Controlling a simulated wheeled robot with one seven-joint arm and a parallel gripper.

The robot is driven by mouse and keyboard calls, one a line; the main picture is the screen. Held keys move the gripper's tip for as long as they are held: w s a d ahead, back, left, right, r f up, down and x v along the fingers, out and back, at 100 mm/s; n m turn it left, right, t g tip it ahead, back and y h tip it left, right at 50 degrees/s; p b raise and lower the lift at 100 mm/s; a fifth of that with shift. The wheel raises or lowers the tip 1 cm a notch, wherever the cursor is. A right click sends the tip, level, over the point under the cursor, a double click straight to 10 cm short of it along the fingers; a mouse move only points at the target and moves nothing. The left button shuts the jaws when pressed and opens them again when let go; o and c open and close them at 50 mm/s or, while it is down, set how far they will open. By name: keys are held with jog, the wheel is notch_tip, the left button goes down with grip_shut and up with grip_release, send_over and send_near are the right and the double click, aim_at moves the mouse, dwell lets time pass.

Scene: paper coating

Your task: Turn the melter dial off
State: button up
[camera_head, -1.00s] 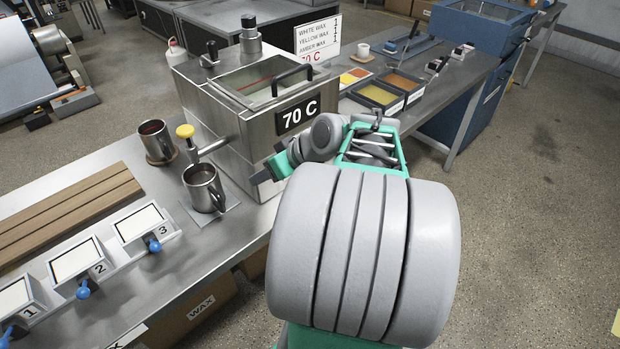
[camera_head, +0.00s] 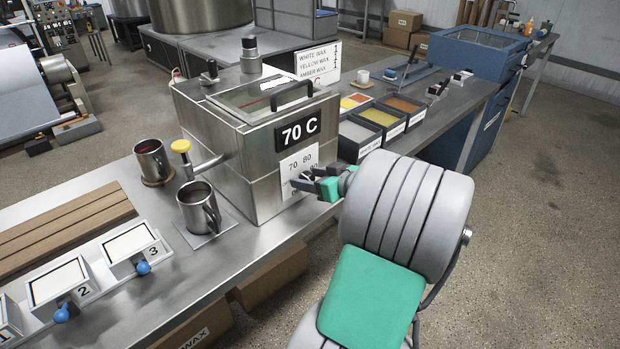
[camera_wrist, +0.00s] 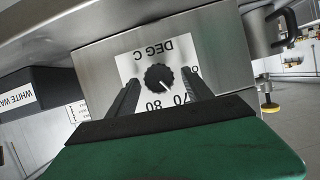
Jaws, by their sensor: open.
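The melter (camera_head: 215,145) is a steel box with a glass-topped lid and a black 70 C sign (camera_head: 302,131) on its front. Below the sign is a white scale plate (camera_head: 297,163) with 70 and 80 readable. The black round dial (camera_wrist: 158,78) sits on this plate in the wrist view, where the lettering is upside down. In the head view my fingers cover the dial's area. My gripper (camera_head: 302,184) is open in front of the plate. In the wrist view its two dark fingers (camera_wrist: 163,92) stand on either side of the dial, apart from it; their depth is unclear.
A steel mug (camera_head: 198,208) and a yellow-knobbed tap (camera_head: 182,147) are at the melter's left. Wax trays (camera_head: 358,133) lie to its right. Numbered panels with blue knobs (camera_head: 144,267) line the front left of the bench. Open floor lies right of my arm.

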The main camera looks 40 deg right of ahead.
jog(key=shift+c, duration=0.2)
grip_shut()
dwell(0.4)
jog(key=shift+f+b, duration=0.15)
jog(key=shift+b, duration=0.3)
